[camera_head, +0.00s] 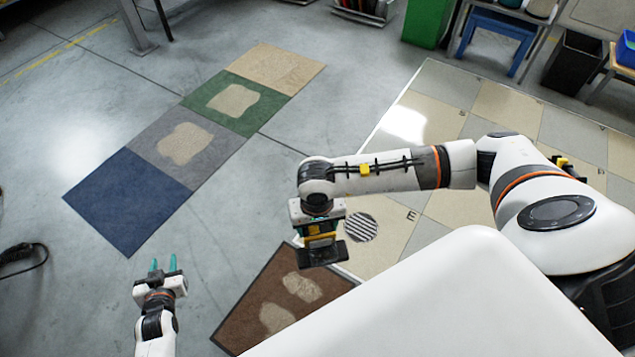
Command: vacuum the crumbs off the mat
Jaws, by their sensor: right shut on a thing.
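A brown mat (256,294) with a dark border lies on the floor at the bottom centre, partly hidden by my white body. Two pale crumb patches (302,288) show on it. My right gripper (319,231) points down near the mat's far edge, shut on a dark tool with a flat black head (321,255) and a yellow part, probably the vacuum. Whether the head touches the mat cannot be told. My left gripper (163,265) is at the lower left, its teal fingers apart and empty, away from the brown mat.
A row of blue (126,200), grey (205,170), green (252,122) and tan (275,68) mats runs up the left; pale patches lie on the grey and green ones. A striped disc (361,227) lies on the tiles. A black cable (22,255) is at far left.

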